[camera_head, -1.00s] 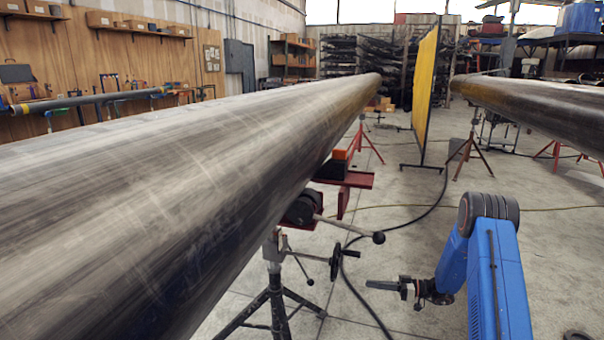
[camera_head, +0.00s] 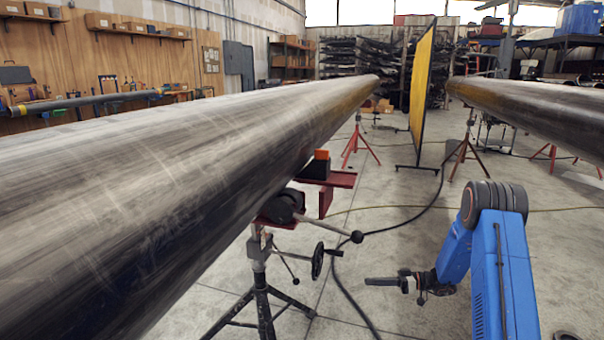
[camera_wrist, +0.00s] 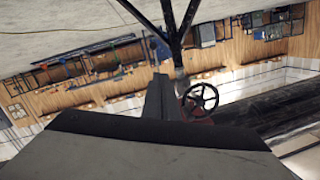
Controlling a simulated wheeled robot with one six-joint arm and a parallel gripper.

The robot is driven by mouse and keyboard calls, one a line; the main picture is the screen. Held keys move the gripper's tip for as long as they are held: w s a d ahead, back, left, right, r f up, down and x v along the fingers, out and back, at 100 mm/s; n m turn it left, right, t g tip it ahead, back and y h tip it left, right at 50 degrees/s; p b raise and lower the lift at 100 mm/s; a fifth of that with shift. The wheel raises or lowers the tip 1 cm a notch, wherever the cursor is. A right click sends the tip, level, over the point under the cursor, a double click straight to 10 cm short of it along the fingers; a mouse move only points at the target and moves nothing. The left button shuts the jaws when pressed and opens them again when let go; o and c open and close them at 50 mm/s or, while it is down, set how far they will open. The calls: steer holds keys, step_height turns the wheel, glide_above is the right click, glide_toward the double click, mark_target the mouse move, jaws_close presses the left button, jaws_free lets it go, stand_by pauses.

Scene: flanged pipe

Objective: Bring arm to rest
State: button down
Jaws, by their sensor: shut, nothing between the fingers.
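My blue arm is folded at the lower right of the head view, bent at its dark elbow joint. My gripper (camera_head: 380,282) points left over the concrete floor, shut and empty. It is to the right of the pipe stand (camera_head: 262,300) and apart from it. In the wrist view the dark gripper body (camera_wrist: 160,148) fills the bottom. Beyond it the scene appears upside down, with a stand's handwheel (camera_wrist: 200,99) just right of the fingers.
A large steel pipe (camera_head: 200,170) runs along the left on the stand, whose handwheel (camera_head: 318,262) and lever stick out toward my gripper. A second pipe (camera_head: 540,105) lies at the right. A yellow screen (camera_head: 422,85) stands between them. A dark cable (camera_head: 355,305) crosses the floor.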

steer(key=s+a+r+m+g+h, duration=0.2)
steer(key=s+a+r+h, duration=0.15)
steer(key=s+r, duration=0.8)
steer(key=s+a+r+m+g+h, duration=0.1)
steer(key=s+a+r+g+h, duration=0.2)
steer(key=s+r, duration=0.9)
steer(key=s+d+r+m+t+h, duration=0.1)
steer(key=s+d+m+t+h, duration=0.1)
steer(key=s, duration=0.6)
steer(key=s+d+r+m+t+h, duration=0.2)
steer(key=s+d+m+h, duration=0.1)
steer(key=s, duration=0.6)
steer(key=s+d+r+m+t+h, duration=0.1)
steer(key=s+d+m+t+h, duration=0.2)
steer(key=s, duration=0.6)
steer(key=shift+d+r+m+h, duration=0.2)
steer(key=shift+r+m+h, duration=0.15)
steer(key=shift+h, duration=0.6)
